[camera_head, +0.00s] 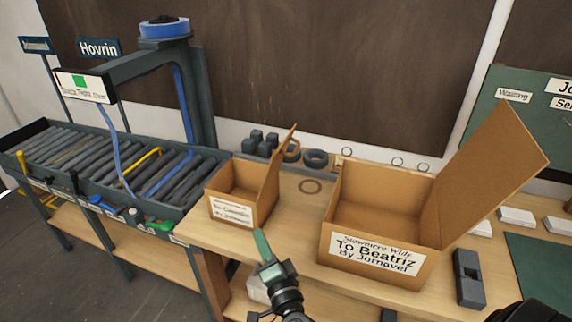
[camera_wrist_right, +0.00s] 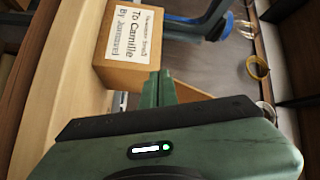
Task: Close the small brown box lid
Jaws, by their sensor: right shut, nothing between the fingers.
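The small brown box (camera_head: 232,208) stands open on the wooden table, with a white label on its front. Its lid (camera_head: 273,170) stands up along the right side, tilted slightly outward. My right gripper (camera_head: 261,236) is shut and empty, in front of the box near its lower right corner. In the right wrist view, the box (camera_wrist_right: 124,76) with its label is beyond the green fingertips (camera_wrist_right: 158,80), and a brown panel (camera_wrist_right: 190,96) shows partly behind them. I cannot tell whether the fingers touch the box. My left gripper is not in view.
A larger open brown box (camera_head: 335,232) stands to the right, its big lid (camera_head: 490,170) raised. A roller conveyor (camera_head: 100,165) with a blue-strapped frame is at the left. Dark rings (camera_head: 315,158) and small blocks lie behind. A dark grey block (camera_head: 468,280) sits at right.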

